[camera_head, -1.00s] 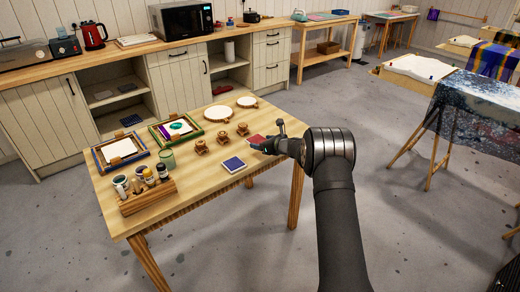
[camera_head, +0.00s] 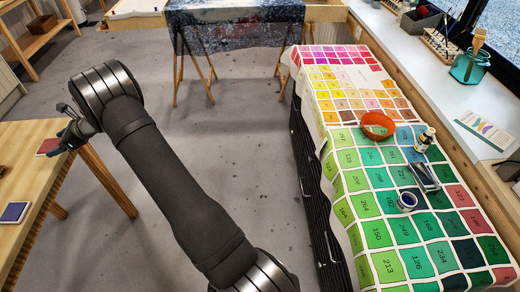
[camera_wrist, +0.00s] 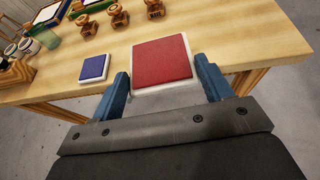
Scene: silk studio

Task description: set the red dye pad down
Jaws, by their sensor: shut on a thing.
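The red dye pad (camera_head: 48,147) is a flat red square on a pale base. It is at the right end of the wooden table (camera_head: 40,182) in the head view. In the wrist view the red dye pad (camera_wrist: 161,60) sits between the two blue fingers of my gripper (camera_wrist: 164,84), which is shut on its pale base. My gripper (camera_head: 68,138) also shows at the left in the head view. The pad is level and over the tabletop near its edge; I cannot tell whether it touches the wood.
A blue pad (camera_wrist: 94,68) lies on the table to the left, with bare wood around it. Wooden stamps (camera_wrist: 118,15) stand farther back. On the right, a counter with a colour-swatch cloth (camera_head: 360,180) holds an orange bowl (camera_head: 377,126) and bottles.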

